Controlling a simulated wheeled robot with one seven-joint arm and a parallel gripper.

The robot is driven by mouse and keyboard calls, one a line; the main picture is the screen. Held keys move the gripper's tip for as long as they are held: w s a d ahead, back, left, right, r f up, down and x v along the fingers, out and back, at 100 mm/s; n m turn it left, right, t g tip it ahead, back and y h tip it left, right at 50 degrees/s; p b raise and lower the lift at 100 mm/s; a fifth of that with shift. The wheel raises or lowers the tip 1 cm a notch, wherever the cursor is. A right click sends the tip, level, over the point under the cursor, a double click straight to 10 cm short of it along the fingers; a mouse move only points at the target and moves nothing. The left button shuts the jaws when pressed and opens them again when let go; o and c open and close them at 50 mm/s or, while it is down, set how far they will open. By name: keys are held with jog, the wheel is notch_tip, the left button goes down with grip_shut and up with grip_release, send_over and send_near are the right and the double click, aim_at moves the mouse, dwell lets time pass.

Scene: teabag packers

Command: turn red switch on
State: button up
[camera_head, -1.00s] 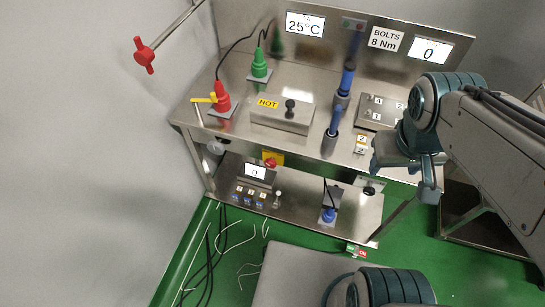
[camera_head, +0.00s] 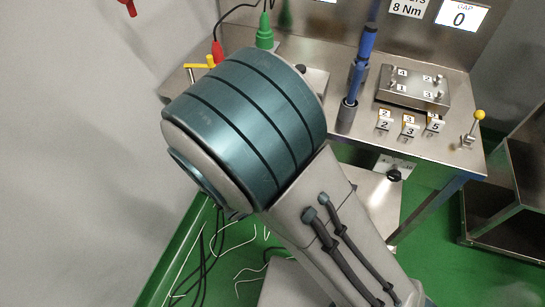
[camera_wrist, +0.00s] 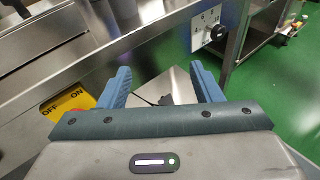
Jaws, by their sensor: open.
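A yellow switch plate (camera_wrist: 65,101) marked OFF and ON shows at the left of the wrist view, on the metal front of the bench. My gripper's body covers its lower part. The red switch itself is mostly or wholly hidden there, and I cannot tell its position. My gripper (camera_wrist: 162,86) is open and empty, its two blue fingers wide apart. The plate lies to the left of the left finger. In the head view my arm hides the gripper, the plate and the switch.
The bench top (camera_head: 455,130) carries a numbered metal block (camera_head: 413,88) and blue tools (camera_head: 366,43). Green floor (camera_wrist: 270,95) is open at right.

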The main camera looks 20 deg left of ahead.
jog(key=s+a+f+n+t+y+b, duration=0.4)
jog(key=a+f+n+t+y, duration=0.25)
jog(key=a+f+n, duration=0.4)
jog(key=w+a+r+b, duration=0.1)
jog(key=w, duration=1.2)
jog(key=shift+w+r+y+b, duration=0.3)
jog(key=shift+w+y, duration=0.1)
jog(key=shift+y, duration=0.05)
jog(key=shift+a+g, duration=0.1)
jog(key=shift+g, duration=0.15)
jog(key=c, duration=1)
